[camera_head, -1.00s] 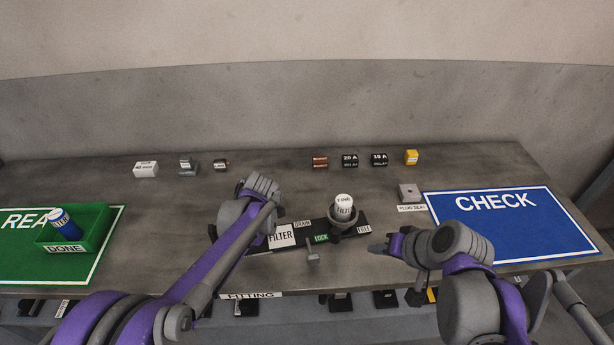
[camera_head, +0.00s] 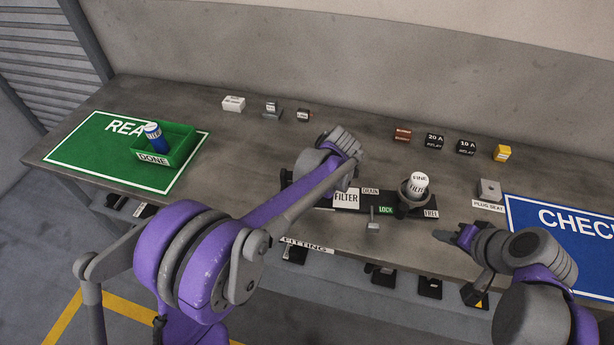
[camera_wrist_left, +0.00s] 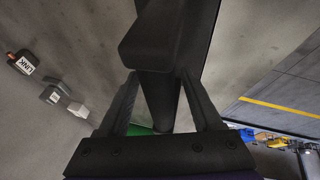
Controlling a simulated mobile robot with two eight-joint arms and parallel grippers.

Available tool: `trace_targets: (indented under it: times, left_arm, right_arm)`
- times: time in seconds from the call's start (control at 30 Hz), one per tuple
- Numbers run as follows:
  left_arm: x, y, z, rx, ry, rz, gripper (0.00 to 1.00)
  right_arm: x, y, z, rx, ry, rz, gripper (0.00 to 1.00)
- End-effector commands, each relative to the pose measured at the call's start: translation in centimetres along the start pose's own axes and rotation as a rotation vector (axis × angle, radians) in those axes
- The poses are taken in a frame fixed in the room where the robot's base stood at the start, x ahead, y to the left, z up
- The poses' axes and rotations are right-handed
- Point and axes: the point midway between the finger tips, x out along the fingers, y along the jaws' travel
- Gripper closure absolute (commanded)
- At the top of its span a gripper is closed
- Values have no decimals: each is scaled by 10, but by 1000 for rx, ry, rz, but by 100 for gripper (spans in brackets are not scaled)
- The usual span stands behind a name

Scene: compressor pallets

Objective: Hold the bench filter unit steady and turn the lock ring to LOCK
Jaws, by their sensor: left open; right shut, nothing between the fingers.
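The bench filter unit has a dark base with a FILTER plate (camera_head: 345,198), DRAIN, LOCK (camera_head: 386,209) and FREE labels. A white FINE FILTER cartridge (camera_head: 420,181) stands upright in its dark ring-shaped holder (camera_head: 414,208). A small grey lever (camera_head: 373,222) stands at its front near LOCK. My left wrist is over the unit's left end and hides part of it. In the left wrist view my left gripper (camera_wrist_left: 158,80) is open, with a dark bar (camera_wrist_left: 160,98) between its fingers; I cannot tell whether they touch. My right gripper (camera_head: 463,237) is shut and empty, right of FREE, apart from the unit.
A green DONE bin (camera_head: 178,150) with a blue-and-white cartridge (camera_head: 154,136) stands at the left. Several small parts line the back, including a yellow block (camera_head: 502,152). A grey plug seat (camera_head: 488,189) and the blue CHECK mat (camera_head: 580,225) are at the right.

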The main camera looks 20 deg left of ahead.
Motion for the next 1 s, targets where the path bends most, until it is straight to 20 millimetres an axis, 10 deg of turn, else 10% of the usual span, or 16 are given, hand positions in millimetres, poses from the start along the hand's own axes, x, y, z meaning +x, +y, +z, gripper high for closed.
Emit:
trace_targets:
  times: [0.53, 1.0]
  left_arm:
    - [-100, 0, 0, 2, 0, 1, 34]
    - [-121, -18, -20, 147, -45, 2, 34]
  right_arm:
    - [0, 0, 0, 0, 0, 0, 100]
    - [-2, 0, 14, -31, -12, 25, 100]
